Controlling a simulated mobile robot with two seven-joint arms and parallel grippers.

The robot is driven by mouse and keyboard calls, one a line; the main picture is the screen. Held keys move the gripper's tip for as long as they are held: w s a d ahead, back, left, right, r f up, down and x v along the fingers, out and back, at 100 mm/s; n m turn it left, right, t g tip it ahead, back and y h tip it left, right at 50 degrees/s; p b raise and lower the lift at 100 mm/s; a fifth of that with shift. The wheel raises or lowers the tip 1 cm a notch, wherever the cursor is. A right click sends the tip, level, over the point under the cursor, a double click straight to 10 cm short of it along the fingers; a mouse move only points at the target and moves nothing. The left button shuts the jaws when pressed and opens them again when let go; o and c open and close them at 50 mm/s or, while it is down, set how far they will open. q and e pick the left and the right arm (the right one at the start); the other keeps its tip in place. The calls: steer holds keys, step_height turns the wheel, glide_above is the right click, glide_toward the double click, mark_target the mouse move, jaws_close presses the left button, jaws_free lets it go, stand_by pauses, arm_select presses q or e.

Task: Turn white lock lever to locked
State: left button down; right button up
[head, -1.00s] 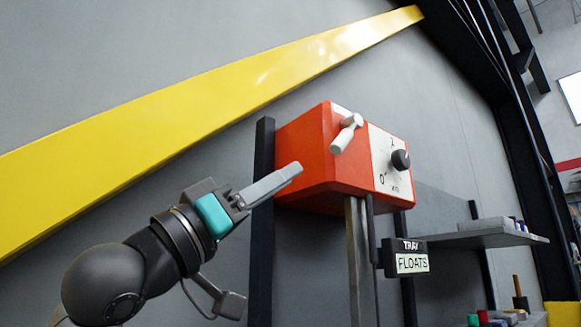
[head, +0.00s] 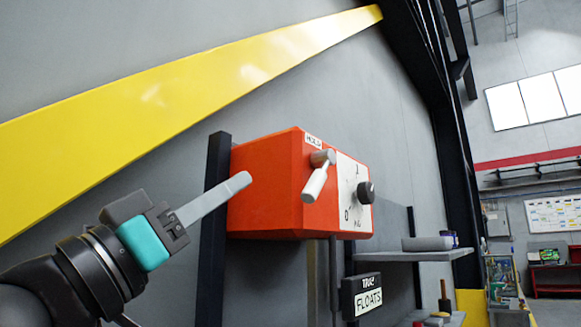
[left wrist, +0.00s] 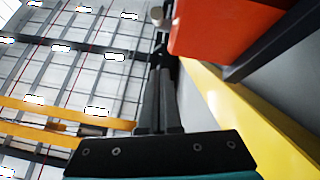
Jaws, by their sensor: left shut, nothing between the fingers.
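The orange-red actuator box (head: 262,185) hangs by the wall in the head view, and its side fills the upper right of the left wrist view (left wrist: 215,28). The white lock lever (head: 315,183) is on the box's front, its handle slanting down and left from a grey pivot. A pale rounded end, probably this lever, shows at the top of the left wrist view (left wrist: 157,14). My left gripper (head: 245,181) is shut and empty, its tips by the box's left side in the picture, apart from the lever. Any contact with the box is unclear.
A black knob (head: 365,193) sits on the white dial plate (head: 347,200) right of the lever. A grey shelf (head: 425,255) juts out at the right. A black post (head: 214,230) stands behind the box.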

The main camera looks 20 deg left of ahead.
mark_target(316, 174)
arm_select(q)
steer(key=shift+w+d+r+p, duration=0.4)
steer(key=shift+w+d+p, duration=0.5)
steer(key=shift+w, duration=0.55)
steer(key=shift+w+d+r+p, duration=0.4)
steer(key=shift+w+d+p, duration=0.25)
steer(key=shift+w+p, duration=0.65)
steer(key=shift+w+d+r+p, duration=0.4)
steer(key=shift+w+d+p, duration=0.4)
steer(key=shift+w, duration=0.8)
